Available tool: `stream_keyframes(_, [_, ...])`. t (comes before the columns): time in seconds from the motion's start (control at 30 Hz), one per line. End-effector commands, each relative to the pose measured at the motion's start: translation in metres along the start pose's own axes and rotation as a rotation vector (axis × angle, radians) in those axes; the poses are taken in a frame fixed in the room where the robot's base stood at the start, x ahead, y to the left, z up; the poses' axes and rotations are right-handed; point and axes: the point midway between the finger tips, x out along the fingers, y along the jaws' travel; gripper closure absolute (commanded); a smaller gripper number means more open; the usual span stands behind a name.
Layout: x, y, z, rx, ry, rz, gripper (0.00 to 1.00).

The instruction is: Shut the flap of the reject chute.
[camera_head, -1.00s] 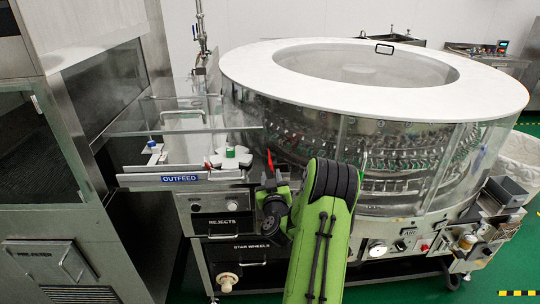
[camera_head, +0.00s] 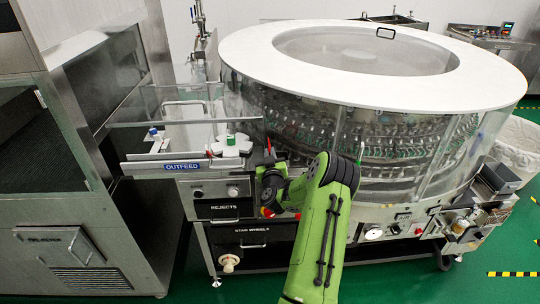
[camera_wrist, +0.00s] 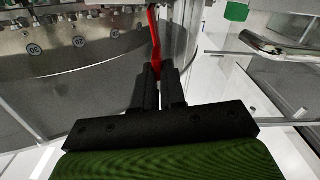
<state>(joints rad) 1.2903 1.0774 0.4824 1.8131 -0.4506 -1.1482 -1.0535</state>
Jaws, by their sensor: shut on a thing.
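My gripper (camera_head: 269,157) is at the front of the machine, at the right end of the outfeed deck and beside the glazed drum. In the wrist view its black fingers (camera_wrist: 158,75) are shut on a slim red upright piece (camera_wrist: 154,38). The red piece (camera_head: 269,144) stands above the fingertips in the head view. I cannot tell whether it belongs to the flap. A black panel lettered REJECTS (camera_head: 224,208) is on the front, left of and below my gripper. No flap can be made out clearly.
The round washer with its white top ring (camera_head: 265,70) fills the centre and right. The outfeed deck (camera_head: 150,168) carries a white block with a green insert (camera_head: 231,141). Clear guards and a metal handle (camera_wrist: 285,45) are close to my wrist. A steel cabinet (camera_head: 70,150) stands left.

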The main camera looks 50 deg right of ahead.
Motion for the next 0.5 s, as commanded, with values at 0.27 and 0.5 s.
stream_keyframes(0.27, [-0.0001, 0.0011, -0.0001, 0.017, 0.001, 0.000, 1.00])
stream_keyframes(0.5, [0.0000, 0.0077, -0.0001, 0.118, 0.003, 0.001, 1.00])
